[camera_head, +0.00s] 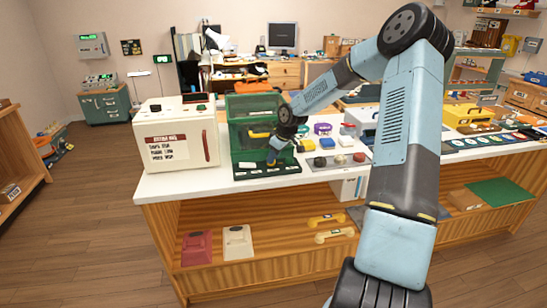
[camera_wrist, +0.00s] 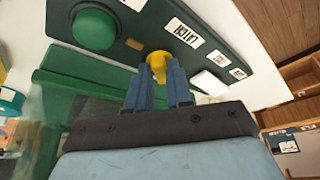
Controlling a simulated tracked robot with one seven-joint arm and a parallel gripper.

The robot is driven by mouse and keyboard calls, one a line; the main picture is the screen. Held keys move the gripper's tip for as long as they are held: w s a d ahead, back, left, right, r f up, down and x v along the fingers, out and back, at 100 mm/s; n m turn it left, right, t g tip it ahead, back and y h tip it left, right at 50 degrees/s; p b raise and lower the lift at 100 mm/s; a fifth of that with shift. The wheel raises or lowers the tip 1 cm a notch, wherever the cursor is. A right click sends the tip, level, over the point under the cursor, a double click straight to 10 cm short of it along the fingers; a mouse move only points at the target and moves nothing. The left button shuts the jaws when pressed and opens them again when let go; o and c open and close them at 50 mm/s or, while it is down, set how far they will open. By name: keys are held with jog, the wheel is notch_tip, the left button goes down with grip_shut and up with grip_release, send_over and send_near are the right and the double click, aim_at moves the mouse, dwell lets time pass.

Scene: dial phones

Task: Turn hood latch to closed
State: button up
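The green hood (camera_head: 255,108) stands on the white counter, with a glassy front and a green base panel along its front edge. In the wrist view, the base panel (camera_wrist: 150,20) carries a round green button, white labels and a yellow latch knob (camera_wrist: 157,62) near a label reading LATCH. My gripper (camera_head: 273,160) is low at the hood's front. In the wrist view, my gripper's blue fingers (camera_wrist: 160,72) are close together, one on each side of the yellow knob, and appear shut on it. Their exact contact is partly hidden.
A cream box (camera_head: 180,135) with a red label stands left of the hood. Coloured blocks and a grey tray (camera_head: 335,161) lie to its right. The shelf below holds a red and a cream item and yellow handsets (camera_head: 334,235). The floor in front is clear.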

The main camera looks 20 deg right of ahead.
grip_shut()
jog(key=shift+m, duration=0.3)
jog(key=m, duration=0.1)
jog(key=m+h, duration=0.1)
jog(key=m, duration=0.1)
jog(key=m+t+h, duration=0.1)
jog(key=m, duration=0.1)
jog(key=shift+a, duration=0.35)
jog(key=shift+s+a+m+h, duration=0.1)
jog(key=shift+m+h, duration=0.5)
jog(key=shift+m, duration=1.5)
jog(key=o, duration=0.5)
grip_release()
